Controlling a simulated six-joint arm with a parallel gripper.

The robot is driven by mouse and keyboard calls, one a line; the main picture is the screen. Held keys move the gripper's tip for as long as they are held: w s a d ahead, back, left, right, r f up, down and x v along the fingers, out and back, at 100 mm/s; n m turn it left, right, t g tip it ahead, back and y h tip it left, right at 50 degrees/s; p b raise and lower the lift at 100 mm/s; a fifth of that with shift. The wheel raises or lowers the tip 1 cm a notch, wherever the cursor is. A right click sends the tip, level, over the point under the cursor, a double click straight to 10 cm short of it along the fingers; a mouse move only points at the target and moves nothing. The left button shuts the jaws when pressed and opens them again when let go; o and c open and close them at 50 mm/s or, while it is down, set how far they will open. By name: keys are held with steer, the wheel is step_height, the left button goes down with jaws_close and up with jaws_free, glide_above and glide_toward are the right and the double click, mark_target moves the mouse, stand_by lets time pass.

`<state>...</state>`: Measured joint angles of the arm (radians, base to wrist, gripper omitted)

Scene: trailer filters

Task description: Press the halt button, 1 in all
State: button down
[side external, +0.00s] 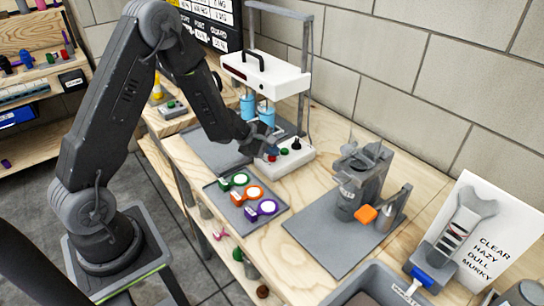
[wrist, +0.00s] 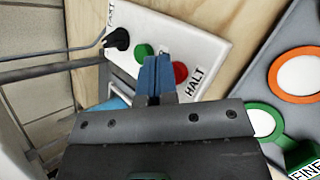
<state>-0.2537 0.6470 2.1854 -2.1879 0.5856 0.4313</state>
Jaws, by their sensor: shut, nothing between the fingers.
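The halt button is a red round button (wrist: 180,72) beside the printed word HALT on a white control box (wrist: 205,50). In the side view the red button (side external: 271,157) shows at the near left end of the box (side external: 290,160), partly hidden by my gripper. My gripper (wrist: 157,62) is shut and empty, its blue fingers together. In the wrist view its tips overlap the box between the red button and a green button (wrist: 144,52). In the side view my gripper (side external: 266,147) is right over the red button's end. I cannot tell whether it touches.
A black knob (wrist: 118,38) marked FAST sits on the box's other end. A white-topped press frame (side external: 265,75) with blue cylinders stands behind. A tray (side external: 225,205) with green, orange and purple ringed filters lies in front. A grey fixture (side external: 360,180) stands right.

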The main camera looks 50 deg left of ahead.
mark_target(272, 158)
steer(key=shift+r, duration=0.7)
steer(key=shift+r, duration=2.5)
steer(key=s+d+r+m+g+h, duration=0.2)
steer(key=s+d+r+m, duration=0.7)
steer(key=d+r+m, duration=0.5)
steer(key=s+a+r+m+y, duration=0.2)
steer(key=s+m+y, duration=0.3)
steer(key=s, duration=1.2)
steer(key=r+m, duration=0.1)
steer(key=m, duration=0.2)
steer(key=shift+s+r+g+y, duration=0.2)
steer(key=shift+s+g+y, duration=0.2)
